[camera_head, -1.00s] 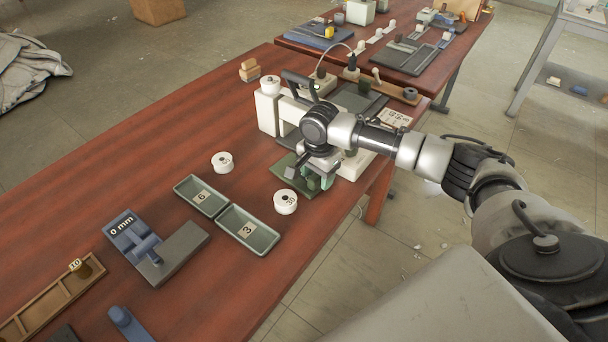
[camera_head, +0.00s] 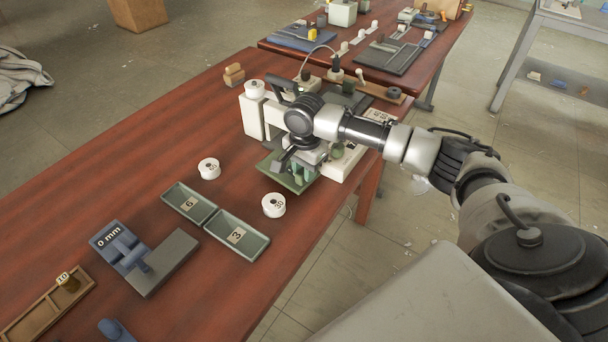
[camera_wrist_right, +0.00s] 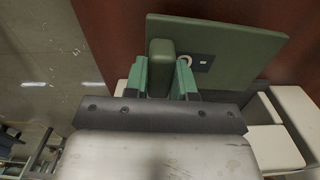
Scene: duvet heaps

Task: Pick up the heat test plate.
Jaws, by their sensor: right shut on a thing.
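The heat test plate (camera_head: 276,173) is a flat green plate with an upright green handle block. In the right wrist view, the plate (camera_wrist_right: 235,50) spreads behind the fingers, with a small pale label and a ring-shaped mark on it. My right gripper (camera_wrist_right: 161,78) is shut on the handle block, one green finger on each side. In the head view my right gripper (camera_head: 304,172) is over the plate, beside the white press-like machine (camera_head: 252,115). The plate looks slightly above the table, though its underside is hidden. My left gripper is not in view.
A white roll (camera_head: 273,205) stands close to the plate, with another roll (camera_head: 209,168) further left. Two green trays (camera_head: 254,249) and a blue-grey gauge (camera_head: 120,245) lie nearer on the red table (camera_head: 100,190). The left middle of the table is clear.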

